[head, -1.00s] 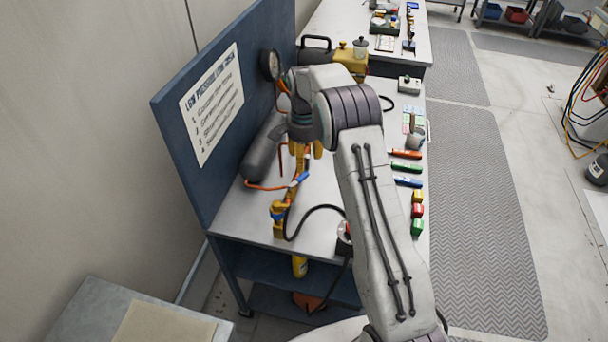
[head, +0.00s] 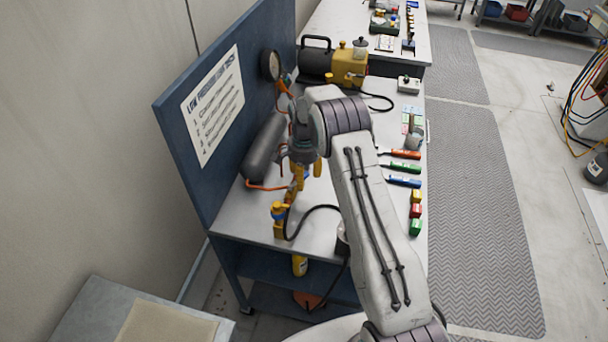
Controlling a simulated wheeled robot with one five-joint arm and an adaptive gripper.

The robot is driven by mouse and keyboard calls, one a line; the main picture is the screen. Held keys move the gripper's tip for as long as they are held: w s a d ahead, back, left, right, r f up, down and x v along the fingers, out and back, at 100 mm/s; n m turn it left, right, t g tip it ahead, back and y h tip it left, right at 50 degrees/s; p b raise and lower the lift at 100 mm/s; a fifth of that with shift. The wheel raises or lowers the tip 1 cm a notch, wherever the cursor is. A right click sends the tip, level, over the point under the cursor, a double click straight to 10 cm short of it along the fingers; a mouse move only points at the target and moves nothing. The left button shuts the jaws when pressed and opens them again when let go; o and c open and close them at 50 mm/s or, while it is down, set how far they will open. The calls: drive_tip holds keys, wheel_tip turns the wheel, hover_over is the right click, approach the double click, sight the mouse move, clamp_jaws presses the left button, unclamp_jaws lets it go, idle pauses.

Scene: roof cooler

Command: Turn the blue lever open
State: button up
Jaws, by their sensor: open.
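A yellow pipe assembly stands on the bench, with its lower yellow fitting (head: 279,226) near the front left edge. A blue part (head: 304,175), which looks like a lever, is on its upper section, just under my gripper and partly hidden by it.
A dark grey cylinder (head: 265,146) lies left of my gripper by the blue back panel (head: 178,120). A gauge (head: 270,65) and a yellow-black pump (head: 345,66) are behind. Colored markers (head: 404,167) and blocks line the right edge. A black hose (head: 310,210) curves in front.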

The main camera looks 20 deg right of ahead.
clamp_jaws()
idle(0.5)
drive_tip(key=shift+w+a+f+n+b, duration=0.15)
drive_tip(key=shift+w+n+b, duration=0.1)
drive_tip(key=shift+n+b, duration=0.35)
drive_tip(key=shift+w+a+n+b, duration=0.2)
drive_tip(key=shift+n+b, duration=0.15)
drive_tip(key=shift+n, duration=0.35)
drive_tip(key=shift+w+a+n+b, duration=0.25)
drive_tip(key=shift+n+b, duration=0.05)
drive_tip(key=shift+n, duration=0.55)
drive_tip(key=shift+w+a+n+b, duration=0.25)
drive_tip(key=shift+n+b, duration=0.05)
drive_tip(key=shift+n, duration=0.55)
unclamp_jaws()
drive_tip(key=shift+w, duration=0.1)
